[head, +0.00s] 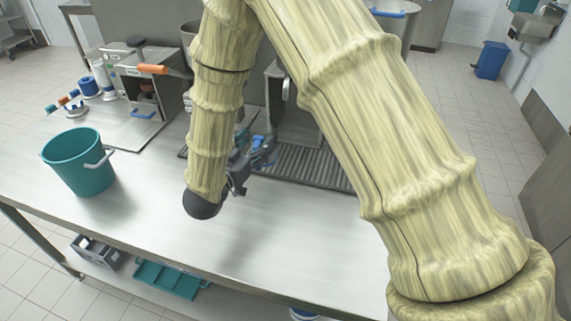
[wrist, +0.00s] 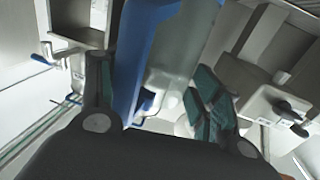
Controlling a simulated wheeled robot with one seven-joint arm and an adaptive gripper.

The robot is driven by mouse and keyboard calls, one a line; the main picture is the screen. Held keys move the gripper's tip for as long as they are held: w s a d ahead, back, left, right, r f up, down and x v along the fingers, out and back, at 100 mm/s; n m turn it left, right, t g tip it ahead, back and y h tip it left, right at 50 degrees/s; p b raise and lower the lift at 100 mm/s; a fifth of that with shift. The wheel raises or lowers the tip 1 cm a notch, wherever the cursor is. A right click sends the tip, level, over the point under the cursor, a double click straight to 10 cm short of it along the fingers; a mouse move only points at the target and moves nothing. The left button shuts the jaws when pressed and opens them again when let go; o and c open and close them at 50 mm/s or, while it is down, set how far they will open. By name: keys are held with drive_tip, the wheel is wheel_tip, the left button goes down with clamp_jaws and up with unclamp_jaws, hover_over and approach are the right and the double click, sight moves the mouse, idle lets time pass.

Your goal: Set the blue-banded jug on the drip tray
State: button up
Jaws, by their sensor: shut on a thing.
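The jug shows in the wrist view as a pale translucent body (wrist: 182,60) with a wide blue part (wrist: 143,50) along it. My gripper (wrist: 158,100) is shut on it, with the blue part and body between the dark, teal-padded fingers. In the head view my gripper (head: 245,165) is low over the counter, beside the left part of the drip tray. Blue pieces show at the gripper there, but my arm hides most of the jug. The drip tray (head: 315,168) is a dark ribbed grate; my arm covers part of it. I cannot tell whether the jug touches the tray.
A teal bucket (head: 78,165) with a pale handle stands on the counter (head: 150,210) at the left. Behind it are a machine with an orange handle (head: 153,69) and several small blue and white items (head: 88,88). The front counter is clear.

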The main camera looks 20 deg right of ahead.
drive_tip(key=a, duration=0.1)
drive_tip(key=s+a+f+m+g+h, duration=0.1)
drive_tip(key=a+g+b, duration=0.1)
drive_tip(key=shift+s+f+m+h, duration=0.2)
drive_tip(key=shift+s+m+h, duration=0.1)
drive_tip(key=shift+s+m, duration=0.1)
drive_tip(key=shift+w+d+f+p, duration=0.95)
drive_tip(key=shift+w+d, duration=0.7)
drive_tip(key=shift+d, duration=0.45)
drive_tip(key=shift+w+d+f+p, duration=0.75)
drive_tip(key=shift+w+d+p, duration=0.35)
drive_tip(key=shift+w+d, duration=0.8)
drive_tip(key=shift+w+d+f+p, duration=0.95)
drive_tip(key=shift+w+d, duration=0.4)
drive_tip(key=shift+d, duration=1)
drive_tip(key=shift+f, duration=0.15)
drive_tip(key=o, duration=1.4)
